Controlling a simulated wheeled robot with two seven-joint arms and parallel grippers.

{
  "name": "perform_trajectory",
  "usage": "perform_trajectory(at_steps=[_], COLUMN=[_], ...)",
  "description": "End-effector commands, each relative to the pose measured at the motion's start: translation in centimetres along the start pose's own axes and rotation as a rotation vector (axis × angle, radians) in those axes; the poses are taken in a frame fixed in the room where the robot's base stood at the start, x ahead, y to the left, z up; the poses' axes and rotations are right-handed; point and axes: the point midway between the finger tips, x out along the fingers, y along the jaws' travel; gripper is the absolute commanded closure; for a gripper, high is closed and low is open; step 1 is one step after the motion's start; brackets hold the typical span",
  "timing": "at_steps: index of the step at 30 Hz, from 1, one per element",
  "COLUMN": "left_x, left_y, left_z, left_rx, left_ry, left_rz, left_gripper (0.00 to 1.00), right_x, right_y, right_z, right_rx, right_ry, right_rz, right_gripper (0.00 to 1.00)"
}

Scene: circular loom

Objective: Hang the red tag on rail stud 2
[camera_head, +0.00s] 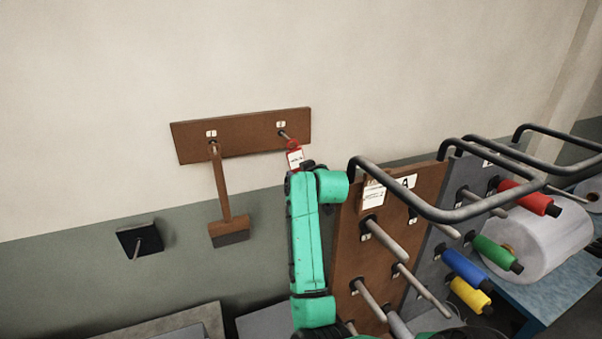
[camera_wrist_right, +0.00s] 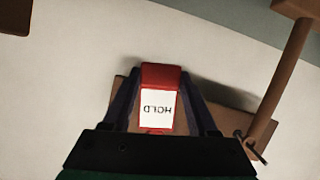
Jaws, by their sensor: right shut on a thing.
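The brown wall rail (camera_head: 245,140) carries two numbered studs. Stud 2 (camera_head: 285,134), under label 2, is at its right end. The red tag (camera_head: 294,157), with a white HOLD face, is right at the tip of stud 2. Its red top loop overlaps the stud tip in the head view; I cannot tell whether it is around the stud. My right gripper (camera_head: 303,168) is shut on the tag from below. In the right wrist view the tag (camera_wrist_right: 157,106) sits between the two dark fingers, its lettering upside down. My left gripper is not in view.
A brown brush (camera_head: 225,200) hangs from stud 1, left of the tag. A dark wall bracket with a peg (camera_head: 139,239) is further left. Right of my arm stand a brown peg panel (camera_head: 360,245), black bent bars (camera_head: 420,208) and colored spools (camera_head: 495,252).

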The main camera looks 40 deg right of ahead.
Motion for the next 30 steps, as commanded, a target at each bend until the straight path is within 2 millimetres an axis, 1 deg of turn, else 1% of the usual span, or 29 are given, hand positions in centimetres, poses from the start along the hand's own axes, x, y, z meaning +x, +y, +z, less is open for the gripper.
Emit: perform_trajectory(at_steps=[14,26,30], left_x=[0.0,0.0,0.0], left_y=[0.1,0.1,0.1], left_z=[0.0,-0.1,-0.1], left_rx=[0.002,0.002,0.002], left_ry=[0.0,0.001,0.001], left_rz=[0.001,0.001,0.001], left_gripper=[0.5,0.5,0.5], right_x=[1.3,1.4,1.8], right_y=[0.0,0.0,0.0], right_z=[-0.6,-0.6,-0.7], right_rx=[-0.001,0.0,0.0], right_ry=[0.001,0.001,0.001], right_rz=[0.0,0.001,0.0], right_gripper=[1.0,1.0,1.0])
